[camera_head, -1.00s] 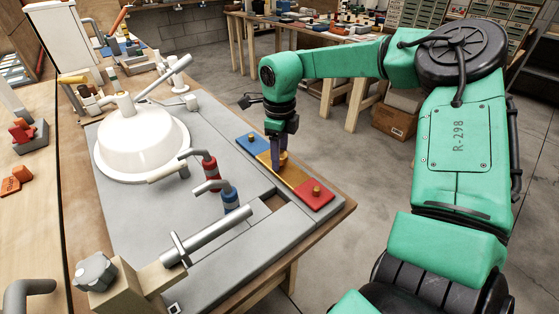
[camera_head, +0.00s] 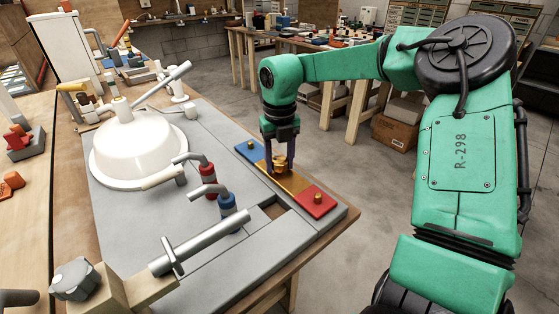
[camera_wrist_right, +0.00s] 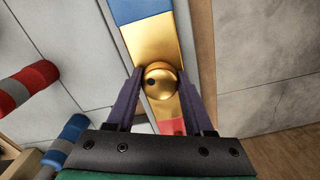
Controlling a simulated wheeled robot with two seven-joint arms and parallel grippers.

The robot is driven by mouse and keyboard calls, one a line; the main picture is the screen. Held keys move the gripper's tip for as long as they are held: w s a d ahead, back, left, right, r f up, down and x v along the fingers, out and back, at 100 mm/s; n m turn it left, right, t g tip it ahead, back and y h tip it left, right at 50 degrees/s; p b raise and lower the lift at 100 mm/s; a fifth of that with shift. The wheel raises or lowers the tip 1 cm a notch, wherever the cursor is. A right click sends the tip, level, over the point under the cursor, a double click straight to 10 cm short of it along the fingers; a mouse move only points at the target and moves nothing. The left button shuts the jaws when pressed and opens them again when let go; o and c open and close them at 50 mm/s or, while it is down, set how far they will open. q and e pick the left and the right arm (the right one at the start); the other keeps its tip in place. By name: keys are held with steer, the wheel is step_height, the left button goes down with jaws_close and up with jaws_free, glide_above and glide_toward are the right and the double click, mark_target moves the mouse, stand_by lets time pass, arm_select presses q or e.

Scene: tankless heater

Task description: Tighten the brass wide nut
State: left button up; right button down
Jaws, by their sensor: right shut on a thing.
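The brass wide nut (camera_head: 280,163) sits on the gold middle section (camera_head: 295,184) of a blue, gold and red strip. In the right wrist view, the nut (camera_wrist_right: 161,80) is a round gold head with a small dark hole on its left side. My right gripper (camera_head: 281,169) points down over it, shut on the nut with one purple finger on each side. In the wrist view both fingertips of the right gripper (camera_wrist_right: 161,76) flank the nut closely. My left gripper is not in view.
Red-banded (camera_head: 207,180) and blue-banded (camera_head: 228,208) pipes stand to the left. A large white dome (camera_head: 135,150) stands farther left. Bare floor lies right of the bench edge.

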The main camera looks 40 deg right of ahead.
steer(key=m, duration=0.2)
steer(key=m+b, duration=0.1)
steer(key=m, duration=0.1)
steer(key=shift+s+f+m, duration=0.1)
steer(key=shift+f+m, duration=0.2)
steer(key=shift+f, duration=0.1)
steer(key=shift+r+m+b, duration=0.1)
steer(key=shift+m+b, duration=0.35)
steer(key=shift+m, duration=0.75)
steer(key=shift+r+m, duration=0.1)
steer(key=shift+m, duration=0.6)
steer(key=shift+s, duration=0.1)
steer(key=shift+c, duration=2.4)
jaws_free()
steer(key=shift+r, duration=0.1)
